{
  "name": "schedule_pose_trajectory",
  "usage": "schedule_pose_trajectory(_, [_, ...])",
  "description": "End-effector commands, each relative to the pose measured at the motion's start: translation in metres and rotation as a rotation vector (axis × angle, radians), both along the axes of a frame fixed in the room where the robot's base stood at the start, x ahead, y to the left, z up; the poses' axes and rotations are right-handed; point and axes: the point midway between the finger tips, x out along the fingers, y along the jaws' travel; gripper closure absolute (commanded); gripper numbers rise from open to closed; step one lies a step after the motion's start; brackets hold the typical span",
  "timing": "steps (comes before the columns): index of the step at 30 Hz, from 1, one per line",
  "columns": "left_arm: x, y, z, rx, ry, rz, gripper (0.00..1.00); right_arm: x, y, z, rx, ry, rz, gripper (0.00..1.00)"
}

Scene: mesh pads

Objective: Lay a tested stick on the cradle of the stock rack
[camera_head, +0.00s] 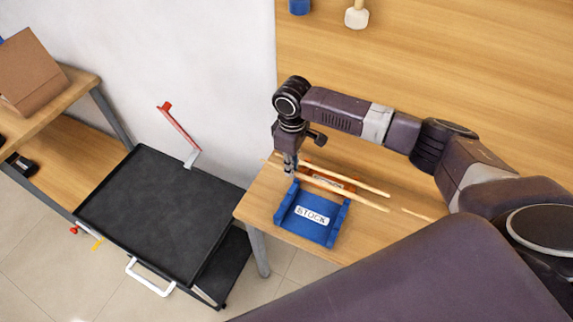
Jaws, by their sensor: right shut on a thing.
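The blue stock rack (312,214), with a white STOCK label, sits on the wooden table near its front edge. My right gripper (290,171) is above its far left corner, shut on a pale wooden stick (350,194). The held stick runs to the right, over the far side of the blue rack, and seems raised above it. A second pale stick (364,187) runs roughly parallel behind it, by an orange-red rack (309,172) with a white label that I cannot read. The cradle's contact with the stick cannot be made out. My left gripper is not in view.
A pale stick-like piece (418,215) lies further right on the table (262,207). A black cart (160,206) with a white handle stands left of it. A brown box (30,72) is on a left shelf. A blue object (299,6) and white-based object (356,17) stand at the back.

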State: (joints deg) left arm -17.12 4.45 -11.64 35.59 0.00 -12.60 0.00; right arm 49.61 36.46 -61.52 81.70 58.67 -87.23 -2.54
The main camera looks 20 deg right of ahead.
Motion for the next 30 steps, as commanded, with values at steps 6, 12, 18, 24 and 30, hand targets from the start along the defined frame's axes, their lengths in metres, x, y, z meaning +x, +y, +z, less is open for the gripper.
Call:
schedule_pose_trajectory(6, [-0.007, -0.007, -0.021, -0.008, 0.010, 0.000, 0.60, 0.000, 0.001, -0.018, 0.000, -0.001, 0.001, 1.00])
schedule_pose_trajectory(12, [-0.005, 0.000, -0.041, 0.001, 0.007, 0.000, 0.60, 0.000, 0.001, -0.036, -0.001, -0.002, 0.001, 1.00])
schedule_pose_trajectory(18, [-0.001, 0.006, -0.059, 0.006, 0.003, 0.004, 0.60, 0.000, 0.001, -0.052, 0.001, -0.001, 0.000, 1.00])
schedule_pose_trajectory(24, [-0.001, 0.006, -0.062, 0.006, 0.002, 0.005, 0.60, 0.000, 0.001, -0.067, 0.001, 0.001, 0.000, 1.00])
schedule_pose_trajectory(30, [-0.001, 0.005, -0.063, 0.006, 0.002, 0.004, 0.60, 0.000, 0.001, -0.073, 0.001, 0.000, 0.001, 1.00])
